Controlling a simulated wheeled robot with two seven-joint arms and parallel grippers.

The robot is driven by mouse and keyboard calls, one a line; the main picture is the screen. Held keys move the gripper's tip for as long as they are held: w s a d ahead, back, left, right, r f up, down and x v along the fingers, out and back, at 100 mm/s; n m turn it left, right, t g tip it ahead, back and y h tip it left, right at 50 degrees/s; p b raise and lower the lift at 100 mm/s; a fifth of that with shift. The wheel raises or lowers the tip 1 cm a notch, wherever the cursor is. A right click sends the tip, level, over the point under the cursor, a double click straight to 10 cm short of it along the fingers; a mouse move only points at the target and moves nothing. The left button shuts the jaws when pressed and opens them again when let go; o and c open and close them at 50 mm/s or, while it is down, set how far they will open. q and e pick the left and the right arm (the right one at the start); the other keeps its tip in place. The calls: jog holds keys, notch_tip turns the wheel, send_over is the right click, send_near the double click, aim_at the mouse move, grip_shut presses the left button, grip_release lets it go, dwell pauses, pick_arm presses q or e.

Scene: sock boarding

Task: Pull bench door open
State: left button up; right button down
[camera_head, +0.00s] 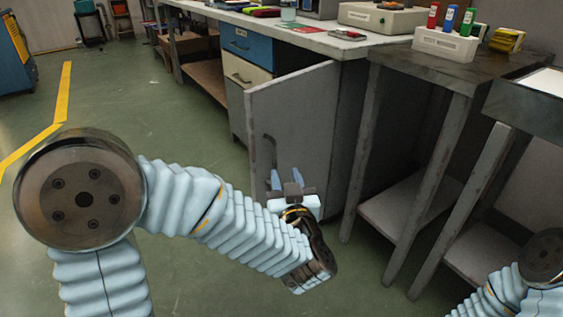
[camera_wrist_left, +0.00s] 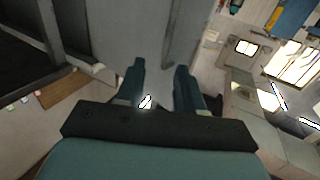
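The bench door (camera_head: 305,115) is a grey panel under the workbench. It stands swung out from the bench front, its free edge toward the left. A dark bar handle (camera_head: 268,152) is on its face near that edge. My left gripper (camera_head: 286,178) is in front of the door's lower part, just right of the handle's lower end. In the left wrist view its two blue-grey fingers (camera_wrist_left: 160,72) are apart with nothing seen between them, and a grey panel is beyond. I cannot tell whether they touch the door. My right gripper is out of view; only part of that arm shows.
The workbench (camera_head: 345,48) has a blue drawer (camera_head: 247,45) and a cream drawer (camera_head: 240,75) left of the door. A grey side table (camera_head: 400,210) stands close on the right. Green floor (camera_head: 190,110) is clear left of the door.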

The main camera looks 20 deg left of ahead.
pick_arm(q)
jog(key=v, duration=0.5)
jog(key=w+d+f+m+g+h+p, duration=0.1)
jog(key=w+f+m+g+h+p, duration=0.2)
jog(key=f, duration=0.5)
jog(key=w+d+f+g+h+p, duration=0.15)
jog(key=f+h+p, duration=0.3)
jog(key=f, duration=0.45)
jog(key=s+a+f+g+h+p, duration=0.1)
jog(key=s+f+g+h+p, duration=0.3)
jog(key=s+f+g, duration=0.7)
jog(key=s+f, duration=0.3)
jog(key=s, duration=0.3)
jog(key=shift+s+f+p, duration=0.25)
jog(key=shift+f+p, duration=0.05)
jog(key=shift+w+a+h, duration=0.1)
jog(key=shift+a+h, duration=0.05)
jog(key=shift+h, duration=0.1)
